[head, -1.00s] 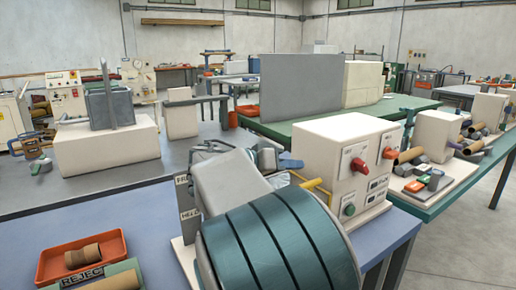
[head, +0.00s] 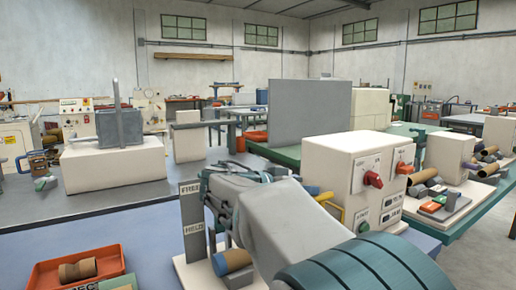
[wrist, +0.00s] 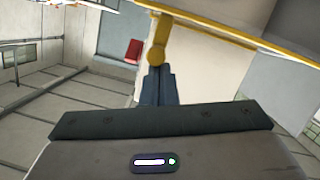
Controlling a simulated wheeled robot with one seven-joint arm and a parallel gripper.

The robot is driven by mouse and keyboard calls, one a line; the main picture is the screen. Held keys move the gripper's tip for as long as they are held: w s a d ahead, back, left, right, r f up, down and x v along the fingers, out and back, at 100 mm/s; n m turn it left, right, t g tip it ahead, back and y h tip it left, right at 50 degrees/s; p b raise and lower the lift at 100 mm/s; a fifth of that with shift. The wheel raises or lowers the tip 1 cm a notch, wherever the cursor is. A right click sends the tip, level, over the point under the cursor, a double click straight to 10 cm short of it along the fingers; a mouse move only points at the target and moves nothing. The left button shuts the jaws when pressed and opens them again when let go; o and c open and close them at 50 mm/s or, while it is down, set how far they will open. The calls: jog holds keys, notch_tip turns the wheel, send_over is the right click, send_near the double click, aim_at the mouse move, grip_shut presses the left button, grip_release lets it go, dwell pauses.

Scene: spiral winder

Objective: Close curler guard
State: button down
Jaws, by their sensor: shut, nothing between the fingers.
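The curler machine's white control box (head: 352,172) stands right of centre in the head view, with red knobs and a green button. A yellow bar (head: 333,213), apparently part of the guard, shows at its left side, mostly hidden by my arm. In the wrist view, the yellow guard frame (wrist: 205,24) crosses the top, with a short yellow handle (wrist: 157,52) projecting from it. My gripper (wrist: 157,80) is shut and empty, its tips at the handle's lower end; I cannot tell whether they touch. In the head view, only blue fingertips (head: 311,190) show near the yellow bar.
An orange tray (head: 77,272) with a tube lies at the lower left. A neighbouring bench (head: 470,222) with several tubes is at the right.

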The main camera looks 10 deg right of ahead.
jog(key=s+a+r+p, duration=0.2)
jog(key=a+r+p, duration=0.3)
jog(key=a, duration=0.5)
jog(key=s+d+f+n+g+y+p, duration=0.35)
jog(key=s+d+n+y+p, duration=0.3)
jog(key=d+p, duration=0.35)
jog(key=s+a+n+t+y+p, duration=0.1)
jog(key=s+a+n+y+p, duration=0.1)
jog(key=s+y+p, duration=0.6)
jog(key=s+n+p, duration=0.1)
jog(key=s+p, duration=0.1)
jog(key=s, duration=0.4)
jog(key=shift+a+f, duration=0.2)
jog(key=shift+s, duration=0.1)
